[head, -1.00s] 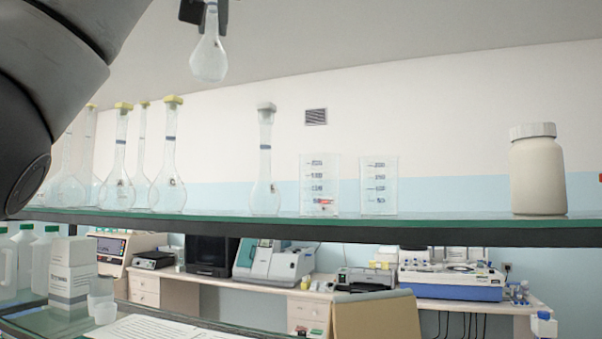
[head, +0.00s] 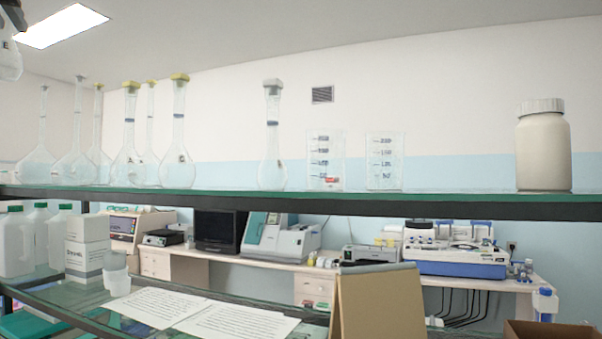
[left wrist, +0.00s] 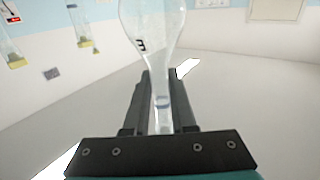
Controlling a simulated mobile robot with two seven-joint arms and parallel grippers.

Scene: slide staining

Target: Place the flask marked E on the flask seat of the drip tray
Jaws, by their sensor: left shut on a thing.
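The flask marked E is a clear glass flask with a round bulb and a blue band on its neck. In the left wrist view the flask (left wrist: 155,22) shows its letter on the bulb, and my left gripper (left wrist: 162,78) is shut on its neck. In the head view part of the flask bulb (head: 9,60) hangs at the top left edge, below my left gripper (head: 14,12), in the air and clear of the shelf. My right gripper is out of view. I cannot make out the drip tray or its flask seat.
A glass shelf (head: 400,197) crosses the head view, bearing several stoppered flasks (head: 178,165) at left, two beakers (head: 385,165) and a white jar (head: 543,150). Bottles (head: 12,240), a carton (head: 87,250) and paper sheets (head: 235,323) are below. The shelf between beakers and jar is clear.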

